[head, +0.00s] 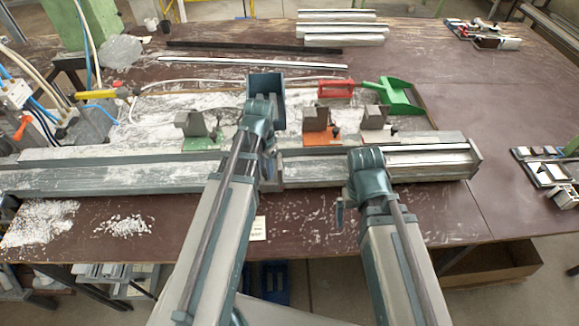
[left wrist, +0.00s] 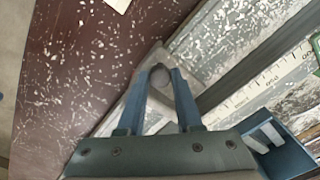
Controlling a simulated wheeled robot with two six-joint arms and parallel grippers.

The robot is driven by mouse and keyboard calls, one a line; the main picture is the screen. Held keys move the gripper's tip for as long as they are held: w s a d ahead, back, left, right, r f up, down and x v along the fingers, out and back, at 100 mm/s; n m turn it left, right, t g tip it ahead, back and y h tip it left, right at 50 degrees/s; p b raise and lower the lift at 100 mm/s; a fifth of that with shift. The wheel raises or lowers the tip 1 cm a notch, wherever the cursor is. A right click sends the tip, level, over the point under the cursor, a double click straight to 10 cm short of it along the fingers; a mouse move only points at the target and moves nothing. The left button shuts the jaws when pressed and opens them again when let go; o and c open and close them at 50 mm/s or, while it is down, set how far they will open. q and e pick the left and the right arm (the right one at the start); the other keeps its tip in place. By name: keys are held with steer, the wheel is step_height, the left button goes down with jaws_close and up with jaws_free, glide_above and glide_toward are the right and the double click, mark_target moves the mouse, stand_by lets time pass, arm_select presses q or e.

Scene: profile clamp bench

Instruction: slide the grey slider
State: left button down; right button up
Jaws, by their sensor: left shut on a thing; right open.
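The grey slider (left wrist: 112,118) is a pale grey block with a round knob (left wrist: 159,76), sitting across the front rail beside a ruled scale. In the left wrist view my left gripper (left wrist: 160,88) has its two blue fingers on either side of the knob, shut on it. In the head view the slider (head: 274,182) shows only in part, on the front rail below my left wrist; my left arm hides the rest and most of the fingers. My right gripper (head: 340,214) is open and empty, in front of the rail at the bench's front edge, apart from the slider.
Clamp blocks on green (head: 198,145), orange (head: 318,138) and grey bases stand behind the rail. A red brush (head: 336,88) and a green dustpan (head: 398,98) lie further back. White chips cover the front left. The brown bench top at right (head: 470,100) is mostly clear.

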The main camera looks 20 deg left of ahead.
arm_select(q)
steer(key=shift+s+a, duration=0.3)
steer(key=shift+a, duration=0.55)
steer(key=shift+s+a, duration=0.3)
steer(key=shift+a, duration=0.55)
steer(key=c, duration=0.6)
jaws_free()
steer(key=shift+w, duration=0.1)
step_height(320, 180, up, 14)
steer(key=p, duration=1.3)
steer(key=shift+f+p, duration=0.1)
steer(key=shift+p, duration=0.3)
steer(key=shift+d+f, duration=0.1)
